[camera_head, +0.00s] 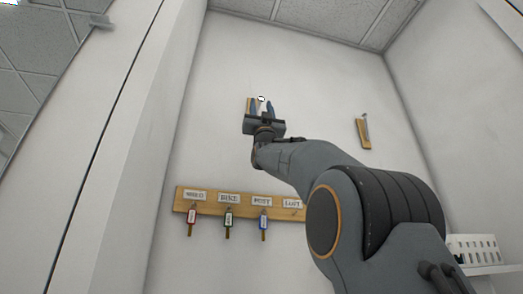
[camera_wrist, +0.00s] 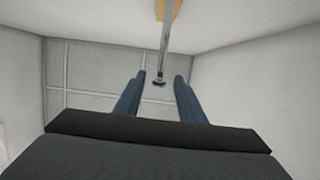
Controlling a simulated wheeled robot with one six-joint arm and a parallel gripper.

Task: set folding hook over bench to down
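A folding hook, a metal arm (camera_wrist: 165,42) on a wooden plate (camera_wrist: 170,10), shows at the top of the wrist view. It stands out from the wall, and its tip (camera_wrist: 159,82) appears between my fingers. In the head view its plate (camera_head: 250,103) is partly hidden behind my gripper (camera_head: 261,106), and its round end (camera_head: 261,98) shows at the fingertips. My gripper (camera_wrist: 160,78) is open, with a gap on both sides of the hook tip. A second hook on a wooden plate (camera_head: 362,133) is on the wall to the right. I cannot make out a bench.
A wooden key rail (camera_head: 245,203) with labels and several hanging keys is on the wall below my gripper. A white rack (camera_head: 473,249) stands on a shelf at the lower right. The wall between the two hooks is clear.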

